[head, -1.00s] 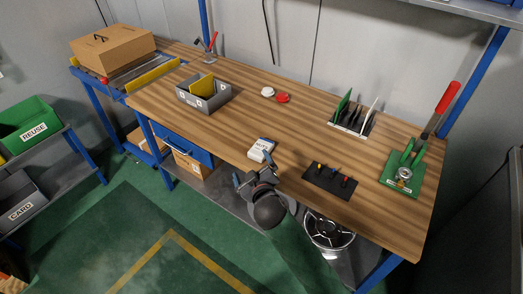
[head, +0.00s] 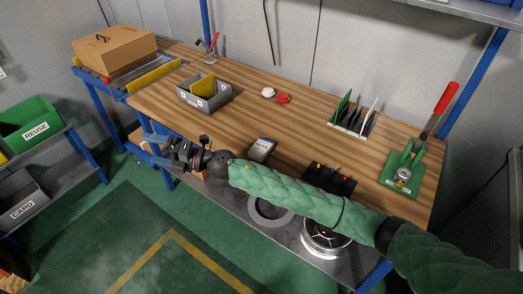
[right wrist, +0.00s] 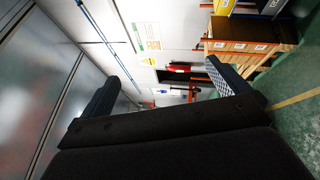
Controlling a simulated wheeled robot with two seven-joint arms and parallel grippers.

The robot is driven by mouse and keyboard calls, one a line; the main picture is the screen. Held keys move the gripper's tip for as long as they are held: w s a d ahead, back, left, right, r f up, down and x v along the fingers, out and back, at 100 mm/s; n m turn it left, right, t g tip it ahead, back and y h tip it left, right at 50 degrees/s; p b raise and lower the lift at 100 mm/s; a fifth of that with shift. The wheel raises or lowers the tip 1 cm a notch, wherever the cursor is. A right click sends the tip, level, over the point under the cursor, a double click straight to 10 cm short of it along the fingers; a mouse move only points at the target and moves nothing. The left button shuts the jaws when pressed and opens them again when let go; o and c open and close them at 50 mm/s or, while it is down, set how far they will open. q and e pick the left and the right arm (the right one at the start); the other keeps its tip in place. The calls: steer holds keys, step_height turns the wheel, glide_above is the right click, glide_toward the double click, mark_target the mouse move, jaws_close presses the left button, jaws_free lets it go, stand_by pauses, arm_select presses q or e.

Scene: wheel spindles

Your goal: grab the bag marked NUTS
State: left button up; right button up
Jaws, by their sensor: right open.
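My right gripper (head: 150,148) is open, left of the packet, near the bench's front edge. In the right wrist view the two fingers (right wrist: 163,72) stand wide apart with nothing between them. The packet is not in that view. My left gripper is not in view.
A grey bin (head: 214,101) with yellow contents, white and red discs (head: 283,98), a plate rack (head: 345,128) and a green fixture (head: 400,178) stand on the bench. A black holder (head: 318,181) is partly behind my arm. A cardboard box (head: 113,50) is far left.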

step_height(320, 180, down, 3)
steer(key=n+g+h, duration=0.2)
steer(key=n+g, duration=0.1)
steer(key=n, duration=0.1)
steer(key=n+h, duration=0.7)
steer(key=h, duration=1.1)
glide_above(261, 147)
step_height(261, 147, down, 8)
steer(key=shift+f, duration=0.2)
steer(key=shift+w+d+f, duration=0.1)
steer(key=shift+f+p, duration=0.4)
steer(key=shift+p, duration=0.05)
steer(key=shift+f, duration=0.75)
step_height(261, 147, down, 4)
steer(key=p, duration=0.3)
steer(key=shift+r+p, duration=0.1)
steer(key=shift+p, duration=0.2)
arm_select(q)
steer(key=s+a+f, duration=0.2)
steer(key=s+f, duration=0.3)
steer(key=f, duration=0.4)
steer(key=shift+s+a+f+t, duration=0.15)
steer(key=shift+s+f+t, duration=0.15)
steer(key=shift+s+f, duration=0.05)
arm_select(e)
steer(key=shift+f, duration=0.7)
